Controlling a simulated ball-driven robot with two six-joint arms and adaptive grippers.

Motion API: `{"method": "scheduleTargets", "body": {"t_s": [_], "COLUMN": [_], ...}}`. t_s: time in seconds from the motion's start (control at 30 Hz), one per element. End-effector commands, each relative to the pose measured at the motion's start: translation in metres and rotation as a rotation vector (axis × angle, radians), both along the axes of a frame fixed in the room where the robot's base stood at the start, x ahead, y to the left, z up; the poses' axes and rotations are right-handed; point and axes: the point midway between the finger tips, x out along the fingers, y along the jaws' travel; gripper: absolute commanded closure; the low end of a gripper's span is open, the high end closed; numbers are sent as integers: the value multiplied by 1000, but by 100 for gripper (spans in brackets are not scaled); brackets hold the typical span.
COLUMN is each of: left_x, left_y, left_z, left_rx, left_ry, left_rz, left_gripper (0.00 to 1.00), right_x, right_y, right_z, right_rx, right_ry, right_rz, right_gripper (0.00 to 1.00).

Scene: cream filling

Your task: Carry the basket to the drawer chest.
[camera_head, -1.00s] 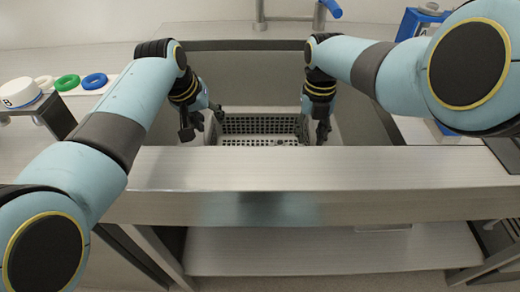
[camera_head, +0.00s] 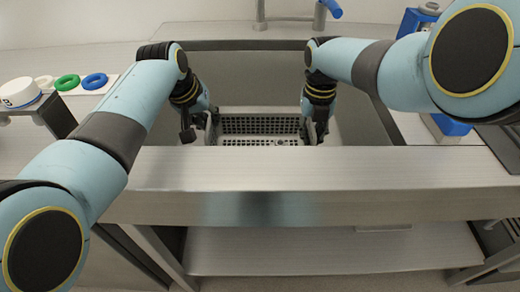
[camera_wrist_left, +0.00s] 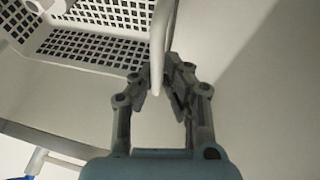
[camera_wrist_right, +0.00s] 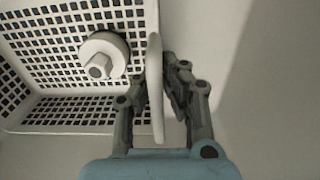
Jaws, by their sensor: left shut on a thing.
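The pale basket (camera_head: 260,124), with dark square holes, sits in the sink, partly hidden behind the sink's front edge. My left gripper (camera_head: 206,122) is at its left end, shut on the upright pale end wall (camera_wrist_left: 158,40), with one finger on each side in the left wrist view (camera_wrist_left: 158,82). My right gripper (camera_head: 317,128) is at the right end. In the right wrist view its fingers (camera_wrist_right: 158,85) straddle the other end wall (camera_wrist_right: 154,95); whether they press on it is unclear. The drawer chest cannot be made out.
The sink's steel front edge (camera_head: 300,170) runs between me and the basket. A tap (camera_head: 261,14) stands behind. Green (camera_head: 67,82) and blue (camera_head: 94,80) rings and a white round piece (camera_head: 19,92) are at left. A blue object (camera_head: 415,22) stands back right.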

Motion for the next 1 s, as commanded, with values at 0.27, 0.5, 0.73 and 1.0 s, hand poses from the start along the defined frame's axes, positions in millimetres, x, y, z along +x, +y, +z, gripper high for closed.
{"method": "scheduleTargets", "body": {"t_s": [0.27, 0.5, 0.73, 1.0], "left_x": [0, 1, 2, 3], "left_y": [-4, -4, -5, -5], "left_z": [1, 7, 28, 55], "left_rx": [-7, -9, -10, -10], "left_ry": [0, -4, -8, -12], "left_rz": [-3, -3, -4, -4], "left_gripper": [100, 100, 100, 100], "right_x": [0, 1, 3, 5], "right_y": [2, 3, 3, 4], "right_z": [0, 6, 27, 56], "right_rx": [3, 4, 6, 7], "right_ry": [-1, -4, -10, -16], "right_rz": [1, 1, 2, 2], "right_gripper": [100, 100, 100, 100]}}
